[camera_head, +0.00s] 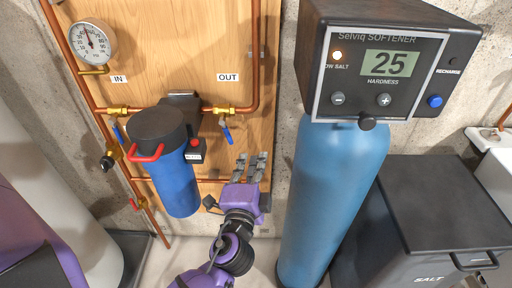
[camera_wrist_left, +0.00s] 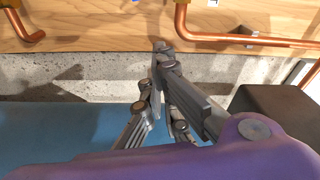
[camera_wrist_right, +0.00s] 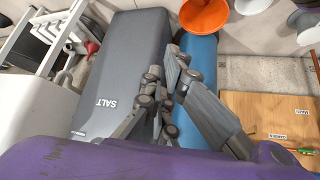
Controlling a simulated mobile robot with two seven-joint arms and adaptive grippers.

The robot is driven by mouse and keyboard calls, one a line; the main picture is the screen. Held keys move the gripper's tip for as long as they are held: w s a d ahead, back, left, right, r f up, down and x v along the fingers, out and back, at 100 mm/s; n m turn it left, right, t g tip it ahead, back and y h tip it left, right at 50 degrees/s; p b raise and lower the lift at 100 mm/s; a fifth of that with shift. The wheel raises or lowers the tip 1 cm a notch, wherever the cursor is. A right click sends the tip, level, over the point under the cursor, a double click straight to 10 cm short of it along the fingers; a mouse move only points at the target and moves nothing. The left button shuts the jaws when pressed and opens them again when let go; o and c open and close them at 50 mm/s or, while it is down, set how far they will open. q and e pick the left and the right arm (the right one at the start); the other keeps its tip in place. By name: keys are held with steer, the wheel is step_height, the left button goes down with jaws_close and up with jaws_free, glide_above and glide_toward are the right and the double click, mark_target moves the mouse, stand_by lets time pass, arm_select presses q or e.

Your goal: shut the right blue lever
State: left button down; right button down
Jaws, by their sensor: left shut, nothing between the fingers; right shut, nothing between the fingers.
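The right blue lever (camera_head: 226,132) hangs from the brass valve (camera_head: 222,111) under the OUT label in the head view. It points down and slightly right, across the horizontal copper pipe. The left blue lever (camera_head: 117,133) hangs by the valve under the IN label. My left gripper (camera_head: 252,163) is below and to the right of the right lever, apart from it in the picture. Its fingers point up and are shut and empty, as the left wrist view (camera_wrist_left: 160,75) also shows. My right gripper (camera_wrist_right: 163,90) shows only in the right wrist view, shut and empty, away from the levers.
A blue filter housing (camera_head: 172,180) with a black head and red handle stands left of the right lever. The blue softener tank (camera_head: 325,190) stands close to the right of my left gripper. A grey salt bin (camera_head: 425,190) is farther right. A pressure gauge (camera_head: 93,42) is upper left.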

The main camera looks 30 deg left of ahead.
mark_target(227, 132)
arm_select(q)
steer(key=w+a+p, duration=0.2)
steer(key=w+a, duration=0.4)
steer(key=w, duration=0.1)
steer(key=shift+a+f, duration=0.3)
steer(key=shift+f, duration=0.15)
steer(key=shift+s+a+f+m, duration=0.4)
steer(key=shift+a+f+m, duration=0.3)
steer(key=shift+a+m, duration=0.1)
steer(key=shift+w+d, duration=0.1)
